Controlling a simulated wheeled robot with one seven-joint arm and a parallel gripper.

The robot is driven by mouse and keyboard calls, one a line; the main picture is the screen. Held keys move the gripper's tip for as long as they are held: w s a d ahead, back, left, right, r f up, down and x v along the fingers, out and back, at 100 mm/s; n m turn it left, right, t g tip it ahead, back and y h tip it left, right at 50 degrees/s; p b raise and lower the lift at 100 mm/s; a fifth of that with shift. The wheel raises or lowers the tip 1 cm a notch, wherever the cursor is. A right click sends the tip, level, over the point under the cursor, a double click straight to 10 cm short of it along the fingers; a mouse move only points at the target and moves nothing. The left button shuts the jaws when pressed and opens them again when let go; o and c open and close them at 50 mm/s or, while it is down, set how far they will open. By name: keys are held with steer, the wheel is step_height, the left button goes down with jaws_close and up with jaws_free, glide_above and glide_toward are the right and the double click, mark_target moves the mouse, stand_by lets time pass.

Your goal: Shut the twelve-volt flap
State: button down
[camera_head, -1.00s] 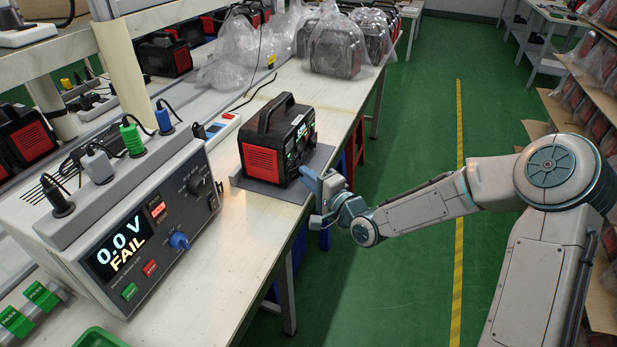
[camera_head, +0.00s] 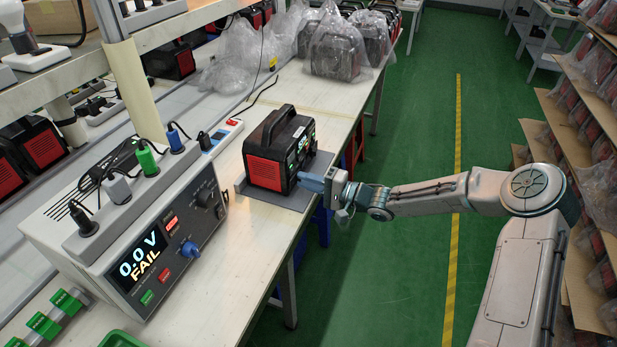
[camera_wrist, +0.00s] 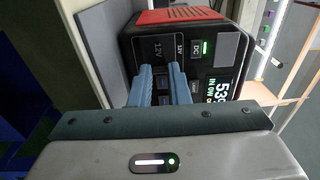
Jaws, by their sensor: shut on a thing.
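The black and red power station (camera_head: 266,171) stands upright on a grey plate (camera_head: 275,198) near the table's front edge. Its front panel faces my gripper (camera_head: 303,178), which reaches in from the right at the panel's lower part. In the wrist view, my gripper's blue fingers (camera_wrist: 160,72) are at the panel, just below the 12V labels (camera_wrist: 162,50), with a narrow gap between them. They are shut on what seems to be the twelve-volt flap, mostly hidden by the fingers. I cannot tell the flap's angle. A lit display (camera_wrist: 225,88) is right of the fingers.
A grey tester (camera_head: 150,240) reading 0.0 V FAIL stands at the left on the table. Bagged power stations (camera_head: 335,50) stand at the back. The green floor (camera_head: 400,260) right of the table is clear, and shelves (camera_head: 590,120) line the right.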

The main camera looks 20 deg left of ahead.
steer(key=shift+n+g, duration=0.3)
steer(key=shift+g, duration=0.2)
steer(key=c, duration=1.4)
jaws_free()
steer(key=shift+o, duration=0.2)
steer(key=shift+w, duration=0.1)
steer(key=s+d, duration=0.1)
steer(key=d, duration=1.2)
steer(key=shift+d, duration=0.35)
steer(key=shift+p, duration=0.3)
